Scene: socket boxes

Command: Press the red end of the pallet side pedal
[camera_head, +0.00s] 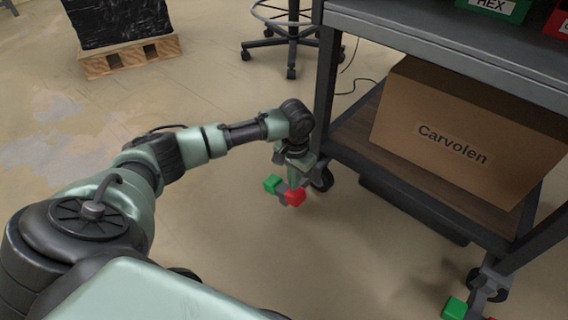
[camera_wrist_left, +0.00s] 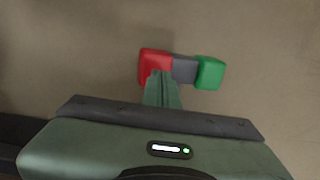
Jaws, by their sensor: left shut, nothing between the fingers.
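The pallet side pedal has a red end (camera_head: 295,197) and a green end (camera_head: 272,184) on a grey middle. It sits low by the cart's caster, on the cart side nearer the pallet. My left gripper (camera_head: 292,178) points down right above this pedal, its fingers shut and empty. In the left wrist view the fingertips (camera_wrist_left: 161,78) overlap the red end (camera_wrist_left: 150,64), with the grey middle and green end (camera_wrist_left: 210,72) to the right. I cannot tell whether the tips touch the red end. My right gripper is not in view.
The cart (camera_head: 323,85) has a lower shelf with a cardboard box (camera_head: 470,135) marked Carvolen. A second pedal with a green end (camera_head: 454,308) is at the bottom right. A wooden pallet (camera_head: 130,57) with a black wrapped load stands at the upper left. The floor between is clear.

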